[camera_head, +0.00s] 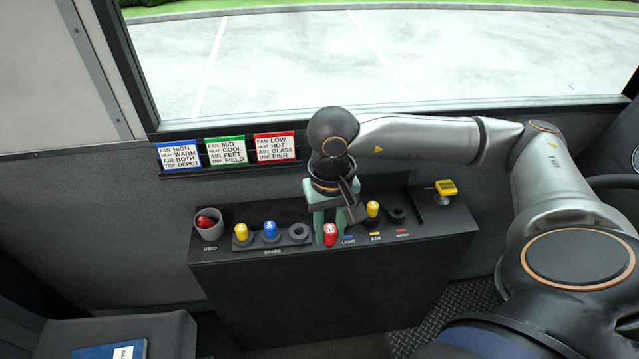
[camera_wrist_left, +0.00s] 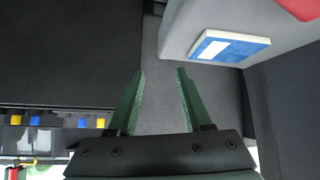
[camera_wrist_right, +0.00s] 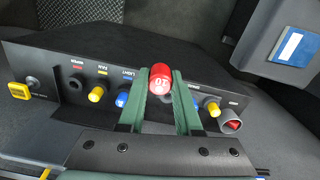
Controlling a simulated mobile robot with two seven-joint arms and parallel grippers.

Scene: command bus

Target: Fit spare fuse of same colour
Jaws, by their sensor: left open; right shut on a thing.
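A red fuse (camera_head: 331,235) is held between the fingers of my right gripper (camera_wrist_right: 160,95), raised over the console (camera_head: 330,275). The red-marked socket (camera_head: 396,215) is empty and lies to the right of the gripper in the head view. A yellow fuse (camera_head: 373,210) stands in the FAN socket. A blue fuse (camera_wrist_right: 122,99) stands at LIGHT, hidden by the gripper in the head view. The SPARE row holds a yellow fuse (camera_head: 241,232), a blue fuse (camera_head: 270,229) and an empty socket (camera_head: 299,232). My left gripper (camera_wrist_left: 160,72) is open and empty, away from the console.
A USED cup (camera_head: 208,226) holds another red fuse (camera_head: 205,221). A yellow knob (camera_head: 446,187) stands at the console's right end. Blue, green and red label cards (camera_head: 226,150) hang behind. A blue book (camera_head: 110,350) lies on the seat at lower left.

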